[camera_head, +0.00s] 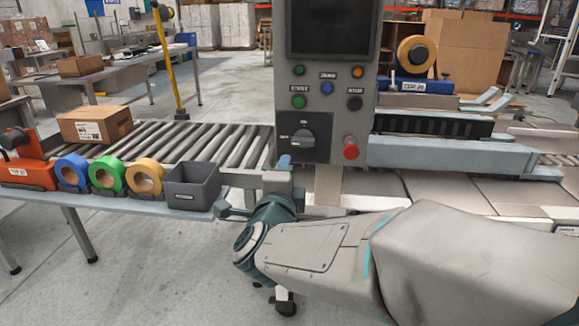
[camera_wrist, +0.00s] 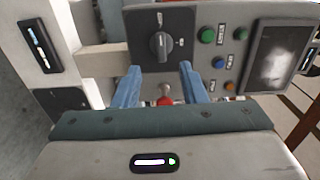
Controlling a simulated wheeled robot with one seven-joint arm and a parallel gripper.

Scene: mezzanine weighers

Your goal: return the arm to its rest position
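My arm reaches across the lower right of the head view, and its gripper sits in front of the conveyor, below and left of the grey control panel (camera_head: 318,85). One blue finger (camera_head: 284,163) shows there. In the wrist view my gripper (camera_wrist: 158,72) has its two blue fingers apart, with nothing held between them. The fingers point toward the panel (camera_wrist: 195,20) and its dark rotary knob (camera_wrist: 160,44). A red button (camera_wrist: 165,100) shows between the fingers, partly hidden by the gripper body. In the head view the red button (camera_head: 351,148) is right of the gripper.
A grey bin (camera_head: 192,190), tape rolls (camera_head: 146,177) and an orange dispenser (camera_head: 28,170) stand on a shelf at left. The panel column is close to my arm. Open floor (camera_head: 140,265) lies at lower left.

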